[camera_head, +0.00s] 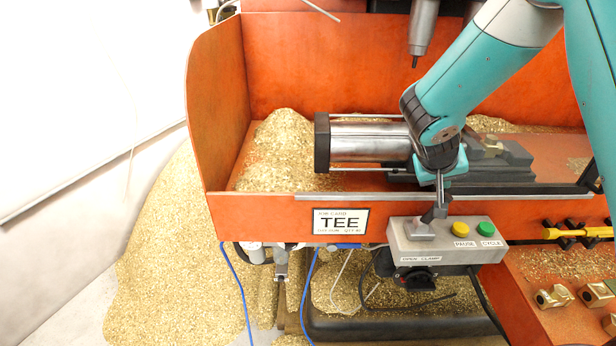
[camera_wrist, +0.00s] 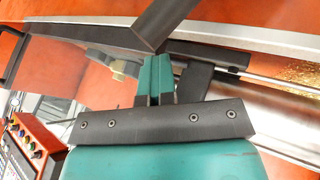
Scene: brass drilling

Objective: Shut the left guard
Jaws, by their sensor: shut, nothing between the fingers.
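My gripper (camera_head: 439,190) is low over the front wall of the orange tray, just above the grey control box. In the wrist view its two teal fingers (camera_wrist: 154,72) are together with nothing between them. A dark bar (camera_wrist: 167,18) crosses close beyond the fingertips; I cannot tell whether they touch it. A pale metal rail (camera_head: 340,197) runs along the tray's front edge and also shows in the wrist view (camera_wrist: 250,36). I cannot clearly make out the left guard as a panel, nor whether it is open or shut.
The orange tray (camera_head: 226,110) holds a silver cylinder (camera_head: 362,142) and brass chips (camera_head: 275,150). A control box (camera_head: 440,258) with yellow and green buttons hangs in front. A drill spindle (camera_head: 421,28) is above. Brass parts (camera_head: 553,297) lie at lower right; chips cover the floor at left.

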